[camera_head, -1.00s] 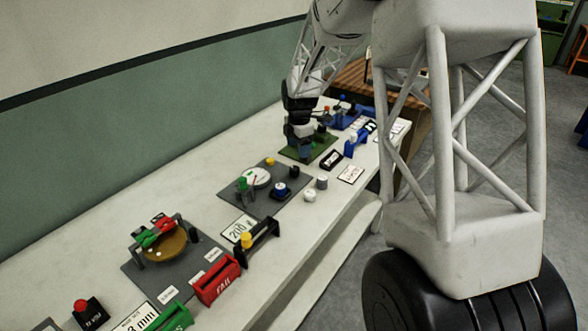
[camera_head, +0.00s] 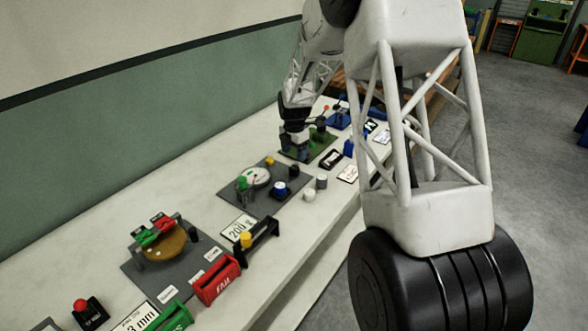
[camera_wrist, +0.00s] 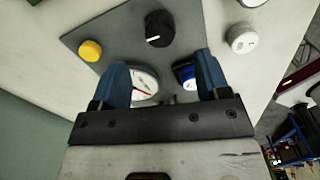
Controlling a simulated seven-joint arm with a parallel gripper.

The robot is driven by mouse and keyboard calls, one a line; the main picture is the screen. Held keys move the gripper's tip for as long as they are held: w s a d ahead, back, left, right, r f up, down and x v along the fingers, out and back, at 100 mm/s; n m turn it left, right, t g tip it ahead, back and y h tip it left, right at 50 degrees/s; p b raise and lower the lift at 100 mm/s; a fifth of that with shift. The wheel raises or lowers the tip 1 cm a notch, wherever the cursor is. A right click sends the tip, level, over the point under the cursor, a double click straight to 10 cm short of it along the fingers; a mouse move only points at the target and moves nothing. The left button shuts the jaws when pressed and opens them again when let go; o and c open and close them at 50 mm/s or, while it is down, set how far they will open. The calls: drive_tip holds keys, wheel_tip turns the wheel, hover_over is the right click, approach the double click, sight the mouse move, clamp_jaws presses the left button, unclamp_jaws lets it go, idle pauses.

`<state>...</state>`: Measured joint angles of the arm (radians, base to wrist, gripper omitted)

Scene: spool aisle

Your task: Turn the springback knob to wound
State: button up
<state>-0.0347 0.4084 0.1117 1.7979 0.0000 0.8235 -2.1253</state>
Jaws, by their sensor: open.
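My gripper (camera_wrist: 161,70) is open, with its two blue fingers apart and nothing between them. In the wrist view, a black knob (camera_wrist: 159,28) with a white pointer mark sits on a grey panel (camera_wrist: 112,29), beyond the fingertips. A blue knob (camera_wrist: 184,74) is partly hidden by the right finger. A white dial with a red needle (camera_wrist: 146,84) is partly hidden by the left finger. No readable label tells which knob is the springback knob. In the head view my gripper (camera_head: 295,148) is beside the grey panel (camera_head: 231,212), near a green board (camera_head: 325,151).
A yellow button (camera_wrist: 90,50) is on the panel's left. A white round piece (camera_wrist: 242,38) stands off the panel to the right. In the head view, a red bin (camera_head: 218,281) and a card marked 200 (camera_head: 238,228) are nearer on the white bench (camera_head: 120,209).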

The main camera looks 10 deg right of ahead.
sight(294, 167)
drive_tip(key=shift+f, duration=3.7)
drive_tip(key=c, duration=0.9)
